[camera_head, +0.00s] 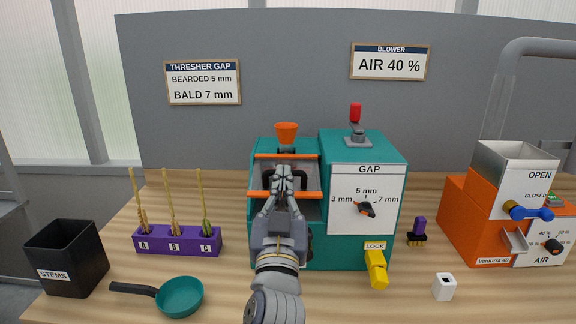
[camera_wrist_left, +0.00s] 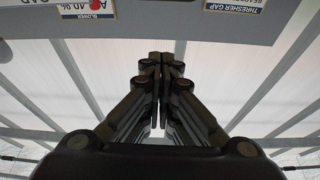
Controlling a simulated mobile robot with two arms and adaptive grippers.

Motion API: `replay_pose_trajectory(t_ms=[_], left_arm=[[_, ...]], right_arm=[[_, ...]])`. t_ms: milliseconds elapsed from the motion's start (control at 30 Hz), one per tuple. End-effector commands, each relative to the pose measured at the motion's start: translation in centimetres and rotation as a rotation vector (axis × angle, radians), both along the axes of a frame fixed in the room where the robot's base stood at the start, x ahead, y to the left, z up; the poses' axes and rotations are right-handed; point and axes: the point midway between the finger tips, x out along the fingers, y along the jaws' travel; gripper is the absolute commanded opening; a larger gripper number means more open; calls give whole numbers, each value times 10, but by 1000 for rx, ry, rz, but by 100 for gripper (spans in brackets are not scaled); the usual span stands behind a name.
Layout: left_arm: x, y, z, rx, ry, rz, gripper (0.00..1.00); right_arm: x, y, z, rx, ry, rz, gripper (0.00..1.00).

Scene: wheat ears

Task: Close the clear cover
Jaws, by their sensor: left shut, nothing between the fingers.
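The teal thresher (camera_head: 362,258) stands at the middle of the table, with an orange funnel (camera_head: 287,130) on its left part. The clear cover (camera_head: 308,176) is hard to make out there, between two orange bars; I cannot tell how far open it stands. My left gripper (camera_head: 284,172) is shut and empty, in front of the cover area, and hides its middle. I cannot tell whether it touches the cover. The left wrist view shows the closed fingers (camera_wrist_left: 160,62) with the wall beyond, but not the cover. My right gripper is not in view.
A yellow lock handle (camera_head: 376,268) sticks out at the thresher's front right. A purple rack (camera_head: 178,240) with wheat ears, a teal pan (camera_head: 180,297) and a black stems bin (camera_head: 68,257) are left. A brush (camera_head: 417,232), a white block (camera_head: 444,287) and an orange blower (camera_head: 470,225) are right.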

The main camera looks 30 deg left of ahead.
Motion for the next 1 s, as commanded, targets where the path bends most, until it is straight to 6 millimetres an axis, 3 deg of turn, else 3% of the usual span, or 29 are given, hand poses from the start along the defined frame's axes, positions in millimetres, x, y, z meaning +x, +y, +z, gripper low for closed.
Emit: replay_pose_trajectory(t_ms=[267,600,733,1000], left_arm=[[20,16,11,-28,-1,2,0],[79,52,36,-25,0,2,0],[79,52,8,-29,6,0,0],[79,51,-9,-28,1,0,0]], right_arm=[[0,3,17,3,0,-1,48],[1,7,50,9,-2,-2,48],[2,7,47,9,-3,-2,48],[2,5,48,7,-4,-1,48]])
